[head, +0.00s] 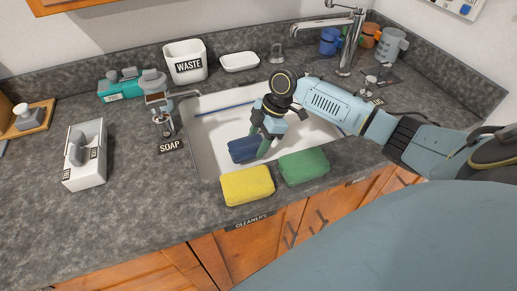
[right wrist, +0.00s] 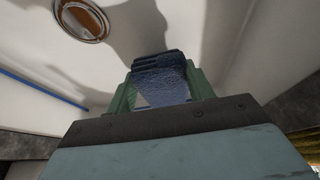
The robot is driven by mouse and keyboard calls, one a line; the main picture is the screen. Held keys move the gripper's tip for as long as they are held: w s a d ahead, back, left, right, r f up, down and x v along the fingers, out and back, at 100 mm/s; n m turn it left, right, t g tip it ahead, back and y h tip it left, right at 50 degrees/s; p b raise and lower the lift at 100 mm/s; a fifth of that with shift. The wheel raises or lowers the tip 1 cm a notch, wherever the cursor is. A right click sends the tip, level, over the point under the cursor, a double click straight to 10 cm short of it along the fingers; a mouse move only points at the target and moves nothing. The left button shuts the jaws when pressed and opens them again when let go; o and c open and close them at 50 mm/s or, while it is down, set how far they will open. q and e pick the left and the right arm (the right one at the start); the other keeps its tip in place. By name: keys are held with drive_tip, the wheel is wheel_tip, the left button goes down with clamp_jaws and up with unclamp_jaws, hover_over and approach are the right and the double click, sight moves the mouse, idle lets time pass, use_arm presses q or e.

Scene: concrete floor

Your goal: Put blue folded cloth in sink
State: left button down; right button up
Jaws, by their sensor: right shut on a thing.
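The blue folded cloth (head: 243,150) is in the head view, inside the white sink (head: 208,133) near its front wall. My right gripper (head: 261,146) reaches down into the sink and its green fingers are shut on the cloth. The right wrist view shows the cloth (right wrist: 160,80) between the two green fingers, with the sink basin (right wrist: 60,50) and its round drain (right wrist: 83,20) beyond. Whether the cloth touches the sink floor I cannot tell. My left gripper is not in view.
A yellow sponge (head: 247,186) and a green sponge (head: 304,167) lie on the counter at the sink's front edge. A soap dispenser (head: 162,120) stands left of the sink, the faucet (head: 347,50) behind it. A blue stick (head: 222,108) lies along the sink's back. The left counter has free room.

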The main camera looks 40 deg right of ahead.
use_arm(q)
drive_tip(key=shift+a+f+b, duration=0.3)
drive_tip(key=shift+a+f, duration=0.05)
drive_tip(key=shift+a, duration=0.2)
use_arm(e)
drive_tip(key=shift+f, duration=1.75)
drive_tip(key=shift+f, duration=0.1)
drive_tip(key=o, duration=0.9)
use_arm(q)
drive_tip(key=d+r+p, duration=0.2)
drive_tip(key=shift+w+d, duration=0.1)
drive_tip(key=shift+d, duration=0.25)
use_arm(e)
drive_tip(key=v, duration=1.2)
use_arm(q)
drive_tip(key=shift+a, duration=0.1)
